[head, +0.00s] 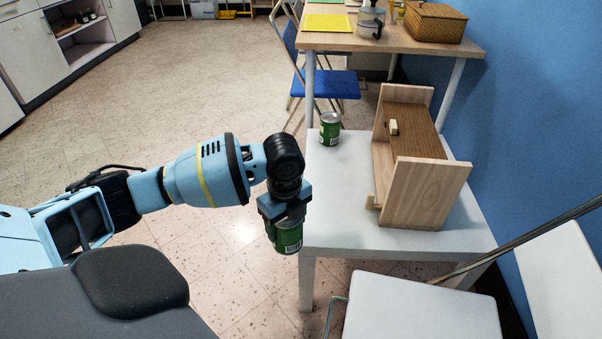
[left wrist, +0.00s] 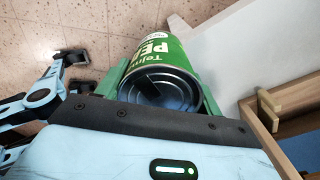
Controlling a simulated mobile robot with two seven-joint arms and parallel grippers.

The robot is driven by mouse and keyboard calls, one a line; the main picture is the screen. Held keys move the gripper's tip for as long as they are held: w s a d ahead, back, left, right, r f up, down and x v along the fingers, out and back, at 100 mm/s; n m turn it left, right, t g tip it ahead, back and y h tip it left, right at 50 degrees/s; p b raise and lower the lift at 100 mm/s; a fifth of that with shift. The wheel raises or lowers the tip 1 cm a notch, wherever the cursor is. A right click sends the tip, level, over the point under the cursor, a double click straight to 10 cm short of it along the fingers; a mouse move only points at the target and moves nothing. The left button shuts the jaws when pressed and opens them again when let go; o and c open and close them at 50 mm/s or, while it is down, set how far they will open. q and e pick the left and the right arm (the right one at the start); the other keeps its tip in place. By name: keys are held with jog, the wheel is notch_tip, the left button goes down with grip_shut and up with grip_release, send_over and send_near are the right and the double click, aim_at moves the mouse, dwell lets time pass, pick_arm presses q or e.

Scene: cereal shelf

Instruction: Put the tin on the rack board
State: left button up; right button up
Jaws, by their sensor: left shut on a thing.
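A green tin (head: 288,237) is held in my left gripper (head: 285,212), which is shut on it. It hangs just off the left edge of the white table, over the floor. In the left wrist view the same tin (left wrist: 165,47) shows its green label and metal end between the fingers. A second green tin (head: 330,129) stands upright on the table at the back left. The wooden rack (head: 428,192) stands on the right part of the table, with a brown board between two side panels. A small light block (head: 393,127) is on it. My right gripper is not in view.
The white table top (head: 335,200) is clear between its left edge and the rack. A white chair (head: 410,305) stands in front of it. Behind are a desk with a basket (head: 435,21) and a pot (head: 370,22), and a blue folding chair (head: 325,84).

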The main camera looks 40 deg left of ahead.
pick_arm(q)
jog(key=shift+s+a+r, duration=0.1)
jog(key=shift+s, duration=0.85)
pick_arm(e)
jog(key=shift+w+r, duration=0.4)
